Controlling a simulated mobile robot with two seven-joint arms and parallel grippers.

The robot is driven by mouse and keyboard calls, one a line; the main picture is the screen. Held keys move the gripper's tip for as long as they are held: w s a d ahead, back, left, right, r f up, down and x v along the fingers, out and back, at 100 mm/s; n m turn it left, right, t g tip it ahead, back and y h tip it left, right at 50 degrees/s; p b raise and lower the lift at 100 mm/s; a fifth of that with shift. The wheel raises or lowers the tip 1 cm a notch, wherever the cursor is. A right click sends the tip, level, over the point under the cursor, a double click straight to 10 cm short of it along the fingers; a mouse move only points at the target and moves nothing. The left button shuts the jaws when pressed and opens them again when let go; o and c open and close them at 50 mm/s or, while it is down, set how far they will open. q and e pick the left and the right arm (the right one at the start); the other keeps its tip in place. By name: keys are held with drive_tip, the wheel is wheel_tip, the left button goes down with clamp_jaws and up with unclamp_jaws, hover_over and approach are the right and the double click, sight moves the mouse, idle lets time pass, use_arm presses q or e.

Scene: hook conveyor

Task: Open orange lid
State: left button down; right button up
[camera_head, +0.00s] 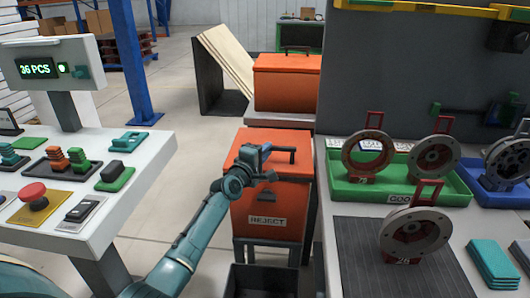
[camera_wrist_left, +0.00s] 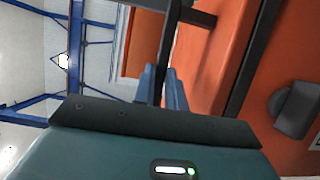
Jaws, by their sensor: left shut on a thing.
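The orange lid (camera_head: 262,136) lies on top of the orange bin labelled REJECT (camera_head: 268,212), in the middle of the head view. A dark bar handle (camera_head: 284,149) runs along the lid. My left gripper (camera_head: 264,149) is at the left part of this handle and is shut on it. In the left wrist view, the two blue fingers (camera_wrist_left: 162,88) close around the dark handle (camera_wrist_left: 172,45), with the orange lid (camera_wrist_left: 212,65) beside it. The lid looks down on the bin. My gripper and wrist hide part of the lid and front. My right gripper is not in view.
Another orange bin (camera_head: 287,82) with a handle stands behind. A control desk (camera_head: 150,160) is at the left, a dark open box (camera_head: 270,282) in front. At the right, a bench holds a green tray (camera_head: 350,190) with metal rings. Floor is free between desk and bin.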

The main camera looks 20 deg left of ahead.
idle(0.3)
